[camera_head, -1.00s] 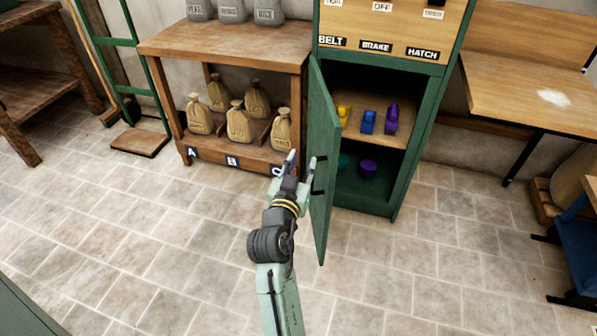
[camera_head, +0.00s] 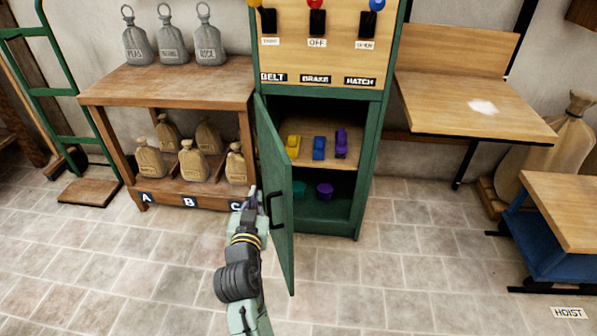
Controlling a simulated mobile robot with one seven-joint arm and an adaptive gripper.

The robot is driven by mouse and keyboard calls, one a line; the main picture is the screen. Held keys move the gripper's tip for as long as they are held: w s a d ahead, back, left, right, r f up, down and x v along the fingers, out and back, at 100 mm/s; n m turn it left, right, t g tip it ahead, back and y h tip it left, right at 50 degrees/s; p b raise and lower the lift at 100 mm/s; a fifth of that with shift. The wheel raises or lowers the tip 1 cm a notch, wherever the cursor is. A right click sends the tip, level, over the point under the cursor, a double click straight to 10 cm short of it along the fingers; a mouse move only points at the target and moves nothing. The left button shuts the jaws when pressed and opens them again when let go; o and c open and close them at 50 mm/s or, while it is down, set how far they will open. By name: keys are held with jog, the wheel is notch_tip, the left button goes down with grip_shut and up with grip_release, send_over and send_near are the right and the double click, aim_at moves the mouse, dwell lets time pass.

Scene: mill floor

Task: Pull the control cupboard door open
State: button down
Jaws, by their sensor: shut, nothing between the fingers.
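The green control cupboard (camera_head: 375,120) stands at the back centre. Its door (camera_head: 270,160) is hinged on the left and stands wide open, swung out towards me. A black bar handle (camera_head: 277,211) is on the door's lower part. My gripper (camera_head: 251,201) is shut and empty, just left of the door near the handle; I cannot tell whether it touches the door. Inside, the shelf holds a yellow piece (camera_head: 294,146), a blue piece (camera_head: 319,148) and a purple piece (camera_head: 341,143). A teal piece (camera_head: 299,188) and a purple round piece (camera_head: 324,190) are below.
A wooden bench (camera_head: 165,84) with grey weights on top and tan sacks below stands left. A wall table (camera_head: 450,105) is at right. A blue-sided wooden-topped stand (camera_head: 565,205) is at far right, near a large sack (camera_head: 560,145). The tiled floor in front is clear.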

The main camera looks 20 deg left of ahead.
jog(key=w+d+r+m+g+y+p, duration=0.1)
jog(key=w+d+r+m+y, duration=0.15)
jog(key=r+y, duration=0.4)
jog(key=w+d+r+m+g+y+p, duration=0.1)
jog(key=w+r+y, duration=0.2)
jog(key=r, duration=0.6)
jog(key=shift+m+g, duration=0.4)
jog(key=shift+m, duration=0.15)
jog(key=d, duration=0.1)
jog(key=d+f, duration=0.1)
jog(key=w+d, duration=0.1)
jog(key=shift+d+f, duration=0.3)
jog(key=shift+f, duration=0.05)
jog(key=s+d+f+m+g+p, duration=0.15)
jog(key=d+f+m, duration=0.45)
jog(key=d+f, duration=0.65)
jog(key=w+a+p, duration=0.3)
jog(key=a, duration=0.6)
jog(key=shift+w+a+r, duration=0.25)
jog(key=shift+a, duration=0.1)
jog(key=shift+s+a+h, duration=0.1)
jog(key=shift+h, duration=0.25)
